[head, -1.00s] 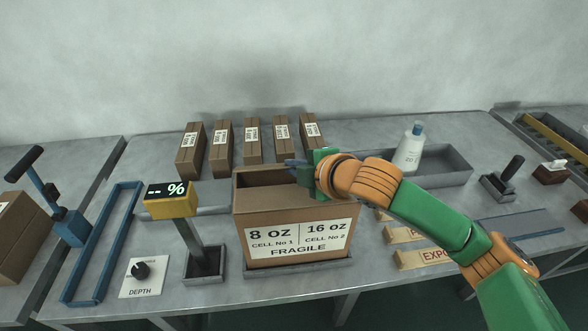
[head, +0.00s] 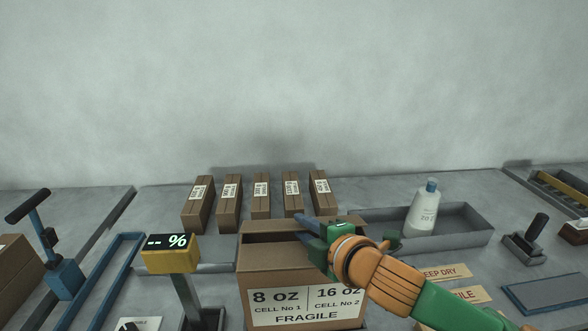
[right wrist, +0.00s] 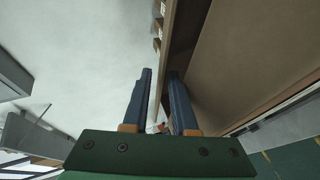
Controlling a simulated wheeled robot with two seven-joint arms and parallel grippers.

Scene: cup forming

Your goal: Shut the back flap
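The brown carton (head: 290,262) stands in the front middle, labelled 8 OZ, 16 OZ and FRAGILE. Its back flap (head: 275,227) shows as a brown panel along the far edge of the top. The dark opening shows in front of it, so the flap is not lying across it. My right gripper (head: 312,228) is over the carton's back right part, its blue fingers pointing left. In the right wrist view the fingers (right wrist: 160,95) are apart, with a brown panel edge running between them. Whether they touch it is unclear. My left gripper is out of view.
Several narrow brown cartons (head: 261,195) stand in a row behind. A grey tray (head: 465,238) with a white bottle (head: 424,208) lies right of my right gripper. A yellow percent display (head: 170,253) stands close left of the carton. Label plates (head: 445,272) lie at the right.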

